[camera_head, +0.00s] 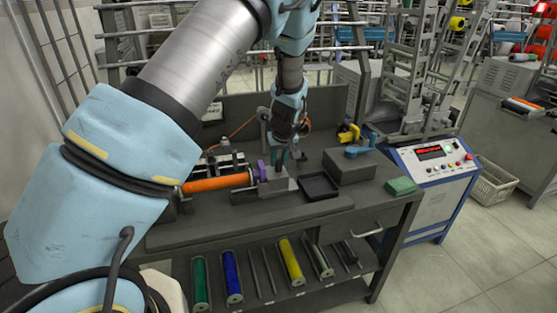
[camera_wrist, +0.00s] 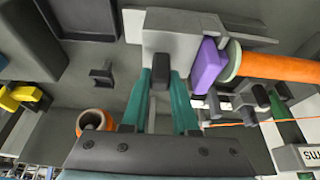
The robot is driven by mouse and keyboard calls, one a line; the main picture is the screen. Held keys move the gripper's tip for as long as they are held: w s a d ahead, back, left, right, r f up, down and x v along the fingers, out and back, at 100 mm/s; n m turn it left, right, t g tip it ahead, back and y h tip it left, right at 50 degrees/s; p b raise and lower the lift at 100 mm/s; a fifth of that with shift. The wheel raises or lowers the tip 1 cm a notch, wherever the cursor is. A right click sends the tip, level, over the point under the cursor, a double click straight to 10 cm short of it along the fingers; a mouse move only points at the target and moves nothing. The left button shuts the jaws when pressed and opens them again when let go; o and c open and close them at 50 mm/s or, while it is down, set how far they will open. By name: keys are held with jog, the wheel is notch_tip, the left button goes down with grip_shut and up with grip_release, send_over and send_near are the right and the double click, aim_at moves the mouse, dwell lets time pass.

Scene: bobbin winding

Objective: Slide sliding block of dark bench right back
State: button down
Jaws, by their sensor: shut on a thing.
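The dark bench (camera_head: 170,236) carries a winding fixture. Its grey sliding block (camera_head: 279,188) stands at the right end of an orange bobbin (camera_head: 215,184). A purple piece (camera_head: 262,170) sits on the block's bobbin side. In the wrist view the sliding block (camera_wrist: 185,32) has a small dark knob (camera_wrist: 160,75) on it. My gripper (camera_head: 281,157) reaches down from above. Its teal fingers (camera_wrist: 162,78) are shut on the knob, one on each side. In the wrist view the purple piece (camera_wrist: 207,65) appears against the pale end of the orange bobbin (camera_wrist: 275,67).
A black open tray (camera_head: 319,187) lies just right of the block. Further right are a dark box (camera_head: 350,167) with a blue tool, and a green block (camera_head: 402,186). A control cabinet (camera_head: 436,165) stands beside the bench. Coloured rolls lie on the lower shelf (camera_head: 325,296).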

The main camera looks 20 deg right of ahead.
dwell(0.4)
jog(key=d+b, duration=0.1)
jog(key=d, duration=0.2)
jog(key=shift+s+d, duration=0.15)
jog(key=shift+s, duration=0.05)
jog(key=c, duration=0.7)
grip_release()
jog(key=shift+d, duration=0.1)
jog(key=b+v, duration=0.3)
jog(key=v, duration=0.8)
jog(key=shift+f, duration=0.1)
